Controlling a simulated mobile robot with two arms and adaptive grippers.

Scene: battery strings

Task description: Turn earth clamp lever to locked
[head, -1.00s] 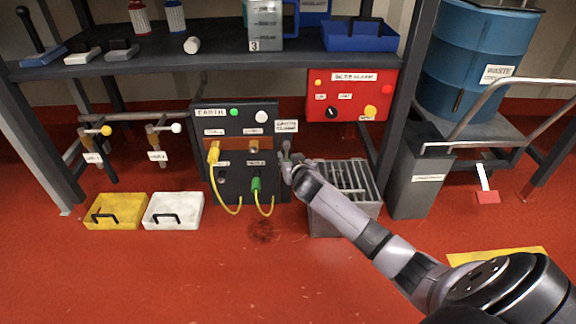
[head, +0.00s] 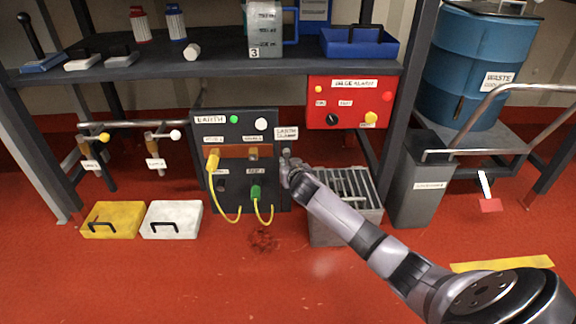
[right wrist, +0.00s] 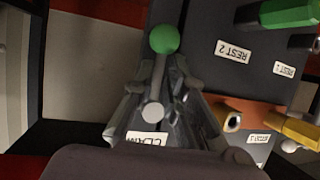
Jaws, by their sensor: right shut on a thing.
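The earth panel (head: 237,121) is a dark box standing below the shelf, with an "EARTH CLAMP" label (head: 286,132) at its right edge. My right gripper (head: 287,160) is at that edge, just below the label. In the right wrist view the clamp lever (right wrist: 159,75) is a thin grey rod with a green ball knob (right wrist: 164,39). My right gripper (right wrist: 160,100) has its fingers on both sides of the rod and is shut on it. Whether the lever is locked is not clear. My left gripper is out of view.
Yellow cables (head: 228,214) hang in front of the panel. A grey slatted crate (head: 330,232) stands under my right forearm. A red control box (head: 318,90) hangs above right. Yellow (head: 125,213) and white (head: 185,211) trays lie left on the floor, with free floor in front.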

